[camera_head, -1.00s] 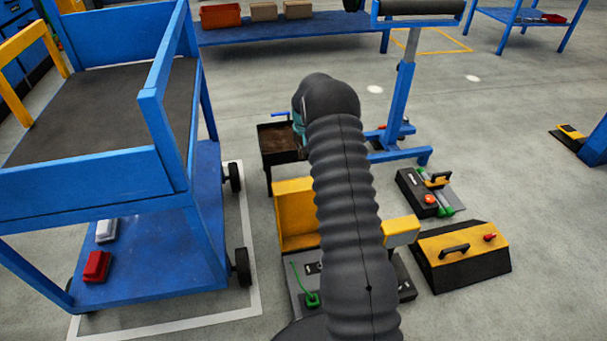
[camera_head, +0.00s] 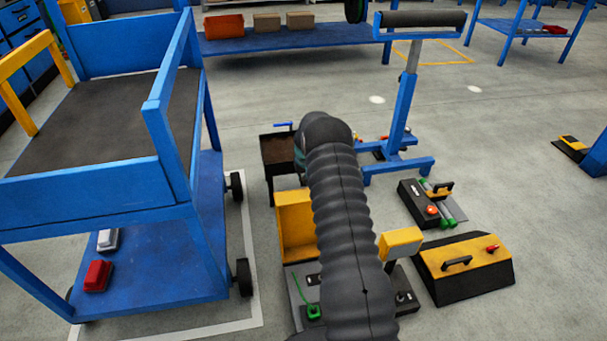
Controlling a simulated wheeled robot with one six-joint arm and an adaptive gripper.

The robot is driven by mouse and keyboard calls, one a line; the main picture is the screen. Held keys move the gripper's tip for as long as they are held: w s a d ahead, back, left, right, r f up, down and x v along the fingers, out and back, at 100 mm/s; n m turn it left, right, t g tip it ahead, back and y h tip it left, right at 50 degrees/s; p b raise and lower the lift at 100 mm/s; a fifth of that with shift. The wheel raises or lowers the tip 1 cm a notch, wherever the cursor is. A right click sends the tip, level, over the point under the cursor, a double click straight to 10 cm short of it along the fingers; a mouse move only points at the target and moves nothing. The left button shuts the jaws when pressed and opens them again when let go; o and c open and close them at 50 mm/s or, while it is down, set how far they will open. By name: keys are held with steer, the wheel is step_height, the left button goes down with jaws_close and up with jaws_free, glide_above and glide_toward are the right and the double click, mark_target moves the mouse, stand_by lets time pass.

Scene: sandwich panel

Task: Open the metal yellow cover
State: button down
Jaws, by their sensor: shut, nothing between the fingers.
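A black box with a yellow top cover (camera_head: 484,251) lies on the floor at the right. Its cover is down and bears a black handle (camera_head: 457,263) and a small red knob (camera_head: 492,249). Left of it, an upright yellow panel (camera_head: 295,222) and a smaller yellow block (camera_head: 401,242) stand at a low grey base (camera_head: 300,292), partly behind my arm. I cannot tell which yellow part is the named cover. My dark ribbed arm reaches forward across the middle. My gripper is hidden beyond its far end.
A blue cart (camera_head: 160,240) stands close at the left. A dark open-topped bin (camera_head: 277,150) and a blue roller stand (camera_head: 400,110) are beyond my arm. A black device with an orange button (camera_head: 411,203) lies at the right.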

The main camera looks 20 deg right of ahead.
steer(key=shift+s+a+r, duration=0.15)
steer(key=shift+s+r, duration=0.15)
steer(key=shift+s, duration=0.55)
steer(key=shift+s+a+r, duration=0.15)
steer(key=shift+s+r, duration=0.1)
steer(key=shift+s, duration=0.55)
